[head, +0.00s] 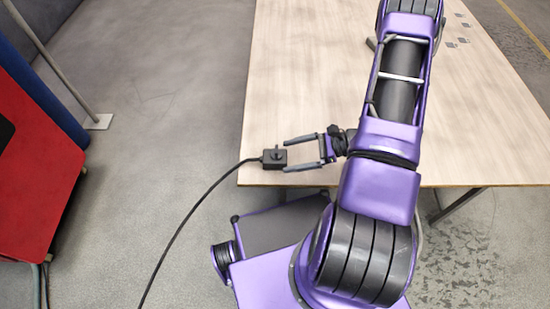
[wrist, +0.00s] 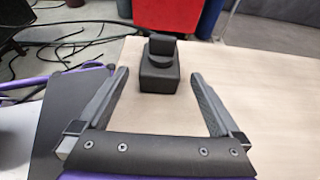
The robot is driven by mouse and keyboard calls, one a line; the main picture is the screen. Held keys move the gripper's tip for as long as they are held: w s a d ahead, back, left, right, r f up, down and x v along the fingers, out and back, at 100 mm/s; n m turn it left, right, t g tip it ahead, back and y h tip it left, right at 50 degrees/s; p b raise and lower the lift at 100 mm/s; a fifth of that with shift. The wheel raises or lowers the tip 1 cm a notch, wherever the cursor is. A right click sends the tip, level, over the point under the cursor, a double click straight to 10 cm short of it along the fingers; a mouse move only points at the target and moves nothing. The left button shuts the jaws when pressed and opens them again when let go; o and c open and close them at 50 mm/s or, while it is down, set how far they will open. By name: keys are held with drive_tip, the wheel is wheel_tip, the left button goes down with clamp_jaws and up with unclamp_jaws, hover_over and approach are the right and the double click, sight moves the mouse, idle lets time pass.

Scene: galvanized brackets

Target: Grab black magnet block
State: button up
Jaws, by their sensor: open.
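The black magnet block (head: 273,158) sits on the light wooden table near its front left corner, with a black cable running from it over the left edge. My gripper (head: 302,154) lies to the right of the block, its two fingers open and pointing left at it. In the wrist view, the block (wrist: 160,68) has a round knob and a smaller block on top. It stands just ahead of the gap between the open fingers of my gripper (wrist: 158,80), roughly centred. Nothing is held.
The table (head: 300,70) is clear around the block, with small brackets (head: 463,40) at the far right. A red cabinet (head: 35,150) and a grey pole (head: 55,65) stand on the floor to the left. The cable (head: 190,215) hangs toward the floor.

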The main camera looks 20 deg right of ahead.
sight(282, 155)
drive_tip(key=shift+r+x, duration=0.15)
drive_tip(key=shift+x, duration=1.2)
drive_tip(key=shift+r+x, duration=0.15)
drive_tip(key=shift+x, duration=1.2)
clamp_jaws()
drive_tip(key=shift+w+r, duration=0.1)
